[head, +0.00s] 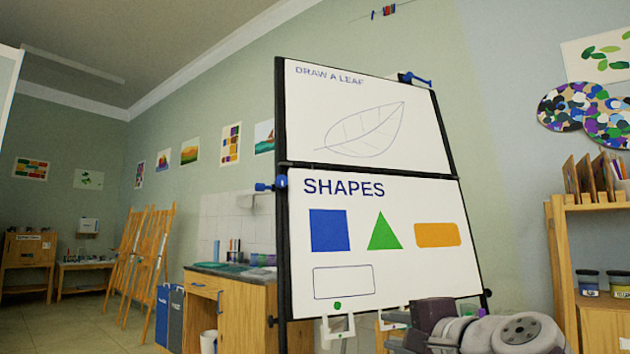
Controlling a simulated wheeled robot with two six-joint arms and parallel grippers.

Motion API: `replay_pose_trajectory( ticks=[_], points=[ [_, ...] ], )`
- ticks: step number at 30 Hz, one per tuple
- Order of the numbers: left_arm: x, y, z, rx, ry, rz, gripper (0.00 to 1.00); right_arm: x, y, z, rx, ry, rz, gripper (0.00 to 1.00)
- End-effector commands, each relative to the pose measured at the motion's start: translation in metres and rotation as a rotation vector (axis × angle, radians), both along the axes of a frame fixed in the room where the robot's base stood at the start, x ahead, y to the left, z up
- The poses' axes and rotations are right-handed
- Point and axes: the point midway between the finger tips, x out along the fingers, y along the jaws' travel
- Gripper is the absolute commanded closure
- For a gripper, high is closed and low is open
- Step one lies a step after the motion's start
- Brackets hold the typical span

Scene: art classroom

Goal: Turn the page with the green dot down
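A tilted flip board (281,240) with a black frame stands in front of me. Its lower page, titled SHAPES (390,280), hangs flat with a blue square, green triangle, orange rectangle and an empty outline. The green dot (337,305) is at this page's bottom edge, left of middle. Above a black bar is the DRAW A LEAF page (375,95). My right gripper (368,322) is low, just below the lower page's bottom edge. Its pale fingers appear spread apart and empty, the left one just under the green dot; contact with the page is unclear. My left gripper is out of view.
Blue clamps show at the board's left side (268,186) and top right (416,79). A wooden cabinet (240,315) stands behind on the left, with easels (145,260) farther back. A wooden shelf (562,262) with jars is close on the right.

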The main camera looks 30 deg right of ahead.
Motion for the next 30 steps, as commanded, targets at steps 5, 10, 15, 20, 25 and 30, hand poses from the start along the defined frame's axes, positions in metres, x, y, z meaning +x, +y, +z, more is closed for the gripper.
replay_pose_trajectory(
  ticks=[5, 10, 15, 20, 25, 30],
  points=[
    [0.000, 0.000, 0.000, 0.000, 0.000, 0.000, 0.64, -0.009, 0.001, 0.002, 0.000, -0.001, -0.002, 0.69],
    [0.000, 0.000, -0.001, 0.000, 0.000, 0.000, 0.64, -0.017, 0.002, 0.003, 0.000, 0.000, -0.002, 0.69],
    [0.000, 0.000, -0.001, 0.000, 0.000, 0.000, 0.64, -0.025, 0.005, 0.005, 0.000, -0.001, -0.001, 0.69],
    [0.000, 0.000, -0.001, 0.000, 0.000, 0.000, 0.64, -0.033, 0.005, 0.006, 0.002, 0.001, -0.001, 0.69],
    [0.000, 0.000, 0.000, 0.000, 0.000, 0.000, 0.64, -0.042, 0.007, 0.008, 0.002, 0.000, -0.002, 0.69],
    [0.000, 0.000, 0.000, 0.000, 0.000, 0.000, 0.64, -0.049, 0.008, 0.010, -0.001, -0.001, -0.002, 0.69]
  ],
)
